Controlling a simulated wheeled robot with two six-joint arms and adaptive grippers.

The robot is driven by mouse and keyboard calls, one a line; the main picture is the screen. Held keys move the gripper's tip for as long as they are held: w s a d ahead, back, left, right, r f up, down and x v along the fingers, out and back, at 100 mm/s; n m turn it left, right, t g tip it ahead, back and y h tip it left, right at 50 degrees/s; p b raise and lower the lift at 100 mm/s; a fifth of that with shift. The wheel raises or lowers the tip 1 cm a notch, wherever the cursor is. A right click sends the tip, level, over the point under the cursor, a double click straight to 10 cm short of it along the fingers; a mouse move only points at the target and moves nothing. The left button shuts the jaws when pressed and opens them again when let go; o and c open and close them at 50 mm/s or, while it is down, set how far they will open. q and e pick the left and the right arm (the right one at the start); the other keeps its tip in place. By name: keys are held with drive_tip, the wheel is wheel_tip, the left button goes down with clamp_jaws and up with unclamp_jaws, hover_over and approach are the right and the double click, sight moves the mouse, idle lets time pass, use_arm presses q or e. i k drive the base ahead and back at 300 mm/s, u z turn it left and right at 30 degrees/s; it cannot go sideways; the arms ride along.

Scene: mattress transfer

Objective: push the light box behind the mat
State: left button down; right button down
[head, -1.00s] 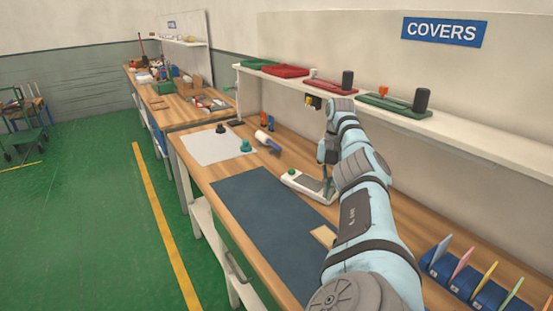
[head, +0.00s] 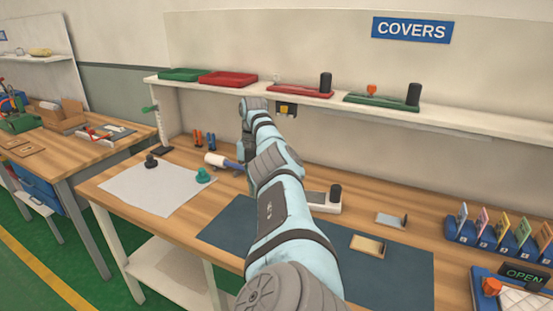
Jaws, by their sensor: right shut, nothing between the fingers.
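The light box (head: 318,200), a low pale box with a dark panel, lies at the back edge of the dark blue mat (head: 395,283). My right arm covers its left part, so its exact gap to the mat cannot be told. My right gripper (head: 245,143) hangs down beyond the arm's wrist, left of the light box and apart from its visible part. It is shut and empty; its tips are mostly hidden by my own arm. My left gripper is not in view.
A roller (head: 222,161), a teal knob (head: 203,176) and a white sheet (head: 150,195) are left. A shelf (head: 470,122) overhangs the back.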

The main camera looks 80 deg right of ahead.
sight(331, 203)
drive_tip(key=z, duration=0.3)
drive_tip(key=i, duration=1.3)
drive_tip(key=z, duration=1.2)
drive_tip(key=i, duration=0.8)
drive_tip(key=z, duration=1.4)
drive_tip(key=i, duration=0.5)
drive_tip(key=z, duration=0.45)
